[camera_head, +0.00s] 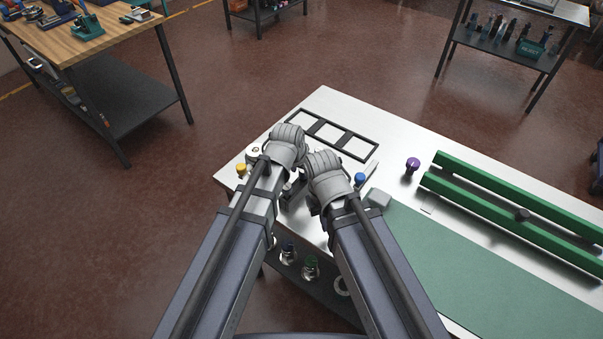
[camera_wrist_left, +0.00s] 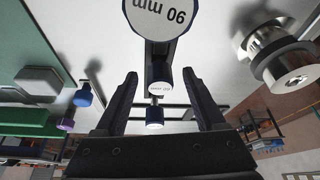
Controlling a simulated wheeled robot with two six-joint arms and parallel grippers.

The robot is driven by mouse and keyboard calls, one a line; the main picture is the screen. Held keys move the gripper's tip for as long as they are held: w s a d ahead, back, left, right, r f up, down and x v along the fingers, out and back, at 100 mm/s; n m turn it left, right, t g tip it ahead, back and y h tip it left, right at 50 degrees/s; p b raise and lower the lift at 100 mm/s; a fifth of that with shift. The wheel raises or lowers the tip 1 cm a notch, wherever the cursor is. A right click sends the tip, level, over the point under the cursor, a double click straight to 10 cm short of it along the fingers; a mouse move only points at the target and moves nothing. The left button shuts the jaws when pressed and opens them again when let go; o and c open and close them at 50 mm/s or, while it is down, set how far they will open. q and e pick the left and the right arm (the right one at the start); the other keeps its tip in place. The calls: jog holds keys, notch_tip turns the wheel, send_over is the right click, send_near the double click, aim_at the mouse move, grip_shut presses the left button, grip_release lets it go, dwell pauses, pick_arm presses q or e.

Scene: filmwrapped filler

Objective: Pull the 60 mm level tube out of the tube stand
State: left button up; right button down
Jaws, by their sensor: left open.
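In the left wrist view a large round white end face with a dark rim (camera_wrist_left: 160,16) stands just beyond my open left gripper (camera_wrist_left: 160,76). A dark piece with a small white labelled end (camera_wrist_left: 160,86) shows between the fingers, with clear gaps on both sides. In the head view my two wrists hide both grippers' fingers and most of the tube stand. I cannot make out the right fingers.
On the white table lie a black three-opening frame (camera_head: 331,134), a yellow knob (camera_head: 241,170), a blue knob (camera_head: 360,178), a purple knob (camera_head: 412,163) and green rails (camera_head: 512,208). A green mat (camera_head: 460,275) is clear. A shiny metal cylinder (camera_wrist_left: 285,60) stands close on the wrist view's right.

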pick_arm(q)
jog(key=shift+w+f, duration=0.15)
jog(key=shift+f, duration=0.2)
grip_shut()
dwell(0.9)
